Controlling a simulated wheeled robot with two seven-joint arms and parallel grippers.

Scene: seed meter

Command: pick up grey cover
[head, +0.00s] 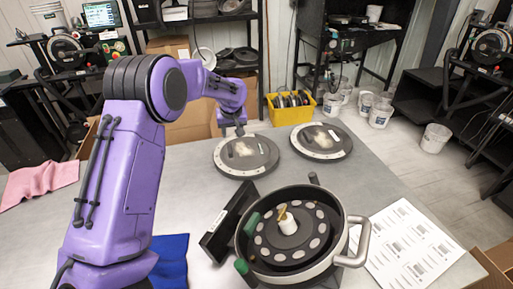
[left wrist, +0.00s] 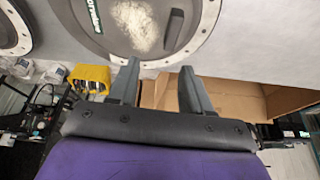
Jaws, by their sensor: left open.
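Two round, flat grey covers with pale rims and whitish patches lie on the table. The nearer-left cover (head: 245,156) and the right cover (head: 321,141) sit side by side at the back. My left gripper (head: 238,131) hangs at the far edge of the left cover. In the left wrist view my fingers (left wrist: 160,67) are open with nothing between them. That view shows the left cover (left wrist: 205,35) just beyond the fingertips, with a dark bar-like handle on it, and part of the right cover (left wrist: 12,28). My right gripper is out of view.
A round seed meter (head: 345,225) with a metal handle stands at the front, beside a black plate (head: 222,225). A printed sheet (head: 412,250), blue cloth (head: 172,262) and pink cloth (head: 40,184) lie on the table. A yellow bin (head: 290,117) stands behind the covers.

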